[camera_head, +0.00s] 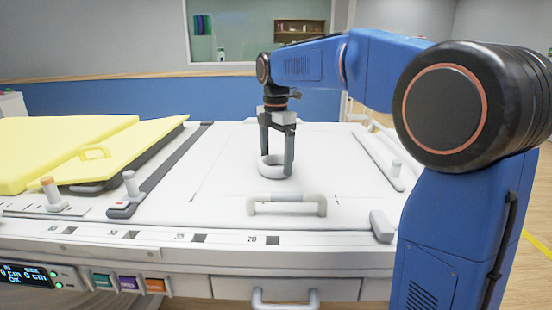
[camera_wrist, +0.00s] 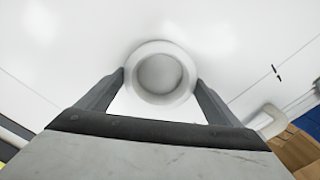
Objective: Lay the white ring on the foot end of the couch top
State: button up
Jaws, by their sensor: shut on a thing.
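The white ring (camera_head: 268,171) is between the fingers of my gripper (camera_head: 276,170), over the bare white part of the couch top (camera_head: 225,160). In the wrist view the ring (camera_wrist: 134,72) shows from above, with a fingertip of my gripper (camera_wrist: 160,82) at each side. The gripper is shut on the ring. The ring looks level and close to the white surface; I cannot tell whether it touches it.
A yellow pad (camera_head: 70,145) covers the left part of the couch. A grey handle (camera_head: 287,203) stands on the near side of the white surface, and a rail (camera_head: 378,158) with a knob lies at right. A dark strip (camera_head: 165,165) runs beside the pad. White surface around the ring is clear.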

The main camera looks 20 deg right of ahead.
jog(key=shift+f, duration=0.15)
jog(key=o, duration=1.1)
jog(key=shift+r, duration=6.15)
